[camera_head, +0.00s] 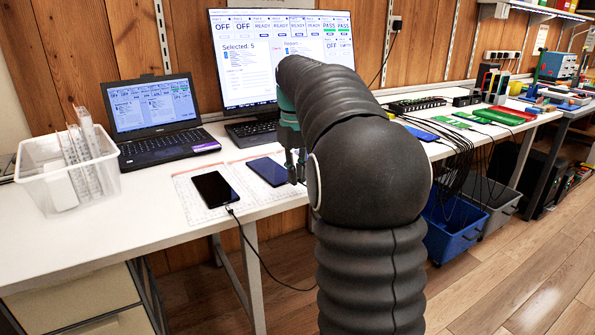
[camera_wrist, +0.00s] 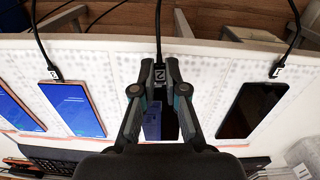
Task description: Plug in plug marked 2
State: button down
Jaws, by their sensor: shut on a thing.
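The plug marked 2 (camera_wrist: 159,75) is a small black plug with a white label and a black cable, in the middle of the wrist view. My gripper (camera_wrist: 159,70) is shut on it; in the camera_head view my gripper (camera_head: 296,168) is low over the table, partly hidden by my arm. A dark blue phone (camera_head: 268,171) lies beside it. In the wrist view a phone (camera_wrist: 152,124) lies under and between my fingers, mostly covered. I cannot tell whether the plug touches its port.
A black phone (camera_head: 214,189) lies on the left with a cable in its end; it shows on the right of the wrist view (camera_wrist: 253,108). A lit blue phone (camera_wrist: 75,108) with a plug (camera_wrist: 55,73) lies on the other side. A laptop (camera_head: 155,115) and monitor (camera_head: 260,60) stand behind.

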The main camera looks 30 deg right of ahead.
aim_at(291, 188)
jog(key=shift+w+d+f, duration=0.2)
jog(key=shift+d+f, duration=0.05)
jog(key=shift+f, duration=0.05)
jog(key=shift+w+a+f+b, duration=0.1)
jog(key=shift+w+f+b, duration=0.25)
jog(key=shift+f+b, duration=0.3)
jog(key=shift+w+f+b, duration=0.35)
jog(key=shift+f+b, duration=0.15)
jog(key=shift+f, duration=0.15)
jog(key=shift+w+a+f+p, duration=0.1)
jog(key=shift+w+p, duration=0.5)
jog(key=shift+p, duration=0.55)
dwell(2.9)
jog(key=c, duration=1.1)
grip_release()
jog(key=shift+c, duration=0.2)
jog(key=shift+s+r, duration=0.25)
jog(key=shift+r, duration=1)
jog(key=shift+s+r, duration=0.25)
jog(key=shift+r, duration=1)
